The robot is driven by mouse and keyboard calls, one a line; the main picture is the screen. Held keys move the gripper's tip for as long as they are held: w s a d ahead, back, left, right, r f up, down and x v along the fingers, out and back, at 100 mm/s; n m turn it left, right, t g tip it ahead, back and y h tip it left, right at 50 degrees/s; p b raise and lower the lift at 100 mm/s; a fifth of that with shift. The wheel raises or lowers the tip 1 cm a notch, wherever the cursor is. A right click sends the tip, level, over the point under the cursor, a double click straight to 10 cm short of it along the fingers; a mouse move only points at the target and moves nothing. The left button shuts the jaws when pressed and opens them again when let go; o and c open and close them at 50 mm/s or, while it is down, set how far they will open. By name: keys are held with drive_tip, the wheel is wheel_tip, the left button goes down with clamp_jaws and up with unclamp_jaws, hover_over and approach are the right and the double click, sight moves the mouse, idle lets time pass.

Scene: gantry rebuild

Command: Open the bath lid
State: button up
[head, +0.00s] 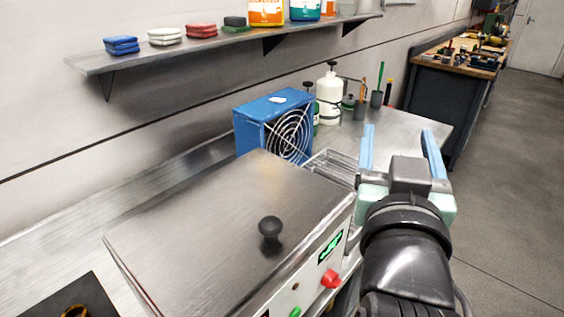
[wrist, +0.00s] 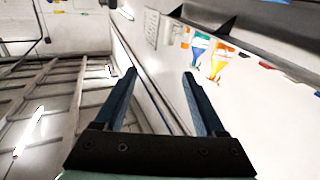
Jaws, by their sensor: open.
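The bath lid (head: 215,225) is a flat metal cover lying closed on the bath in the head view. A black round knob (head: 271,230) stands on it near its front edge. The bath's front panel (head: 310,275) carries a green display, a red knob and a green button. My gripper (head: 400,140) is right of the lid and apart from it, with its two blue fingers spread and nothing between them. In the wrist view the open fingers (wrist: 160,85) point toward the wall and ceiling; neither lid nor knob shows there.
A blue fan box (head: 262,122) and a wire rack (head: 332,166) stand behind the bath. Bottles (head: 328,97) and cups are farther back on the bench. A wall shelf (head: 220,42) holds sponges and containers. Open floor (head: 500,190) lies to the right.

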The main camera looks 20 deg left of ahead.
wheel_tip(320, 180, down, 4)
drive_tip(key=a+f+n+g+y+p, duration=0.1)
drive_tip(key=n+g+y+p, duration=0.2)
drive_tip(key=g+p, duration=0.35)
drive_tip(key=n+g+y+p, duration=0.35)
drive_tip(key=n+y, duration=0.35)
drive_tip(key=y, duration=0.3)
approach(278, 233)
drive_tip(key=shift+t, duration=0.5)
drive_tip(key=p+x, duration=0.2)
drive_tip(key=x, duration=0.3)
drive_tip(key=p+x, duration=0.2)
drive_tip(key=x, duration=0.3)
drive_tip(key=shift+a+f+p, duration=0.25)
drive_tip(key=shift+a+p, duration=0.1)
drive_tip(key=shift+p, duration=0.05)
drive_tip(key=shift+w+a+f, duration=0.15)
drive_tip(key=shift+w+a, duration=0.15)
drive_tip(key=shift+a, duration=0.25)
clamp_jaws()
